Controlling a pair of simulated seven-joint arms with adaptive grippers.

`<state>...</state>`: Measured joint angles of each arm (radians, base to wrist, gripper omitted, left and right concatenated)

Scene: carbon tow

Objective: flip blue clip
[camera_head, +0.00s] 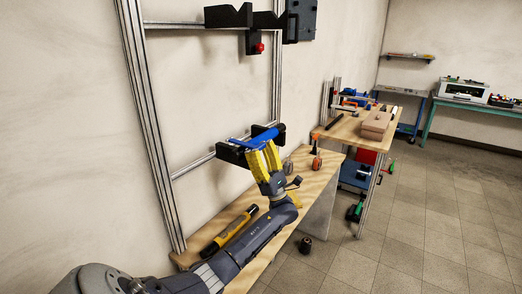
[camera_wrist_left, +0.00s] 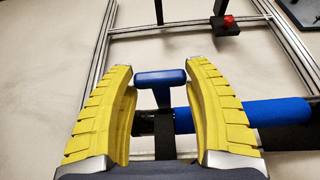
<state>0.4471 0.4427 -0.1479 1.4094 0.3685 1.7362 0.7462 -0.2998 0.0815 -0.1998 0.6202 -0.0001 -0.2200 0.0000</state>
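My left gripper (camera_head: 264,158) reaches the lower rail of the metal frame by the wall. Its yellow fingers also show in the left wrist view (camera_wrist_left: 164,88), spread apart. The blue clip (camera_wrist_left: 160,77), with a T-shaped blue handle, stands between the open fingers, with a gap on both sides. A blue roll (camera_wrist_left: 275,112) lies sideways behind the right finger; it also shows in the head view (camera_head: 268,135). It rests on black holders (camera_head: 232,154) on the rail. The clip is hard to make out in the head view. My right gripper is in neither view.
A wooden bench (camera_head: 322,180) stands below the frame, with a yellow and black tool (camera_head: 229,229) on it. A black bracket with a red knob (camera_head: 259,48) sits on the upper rail (camera_head: 175,26). A second table (camera_head: 352,132) stands further back. Floor at right is mostly clear.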

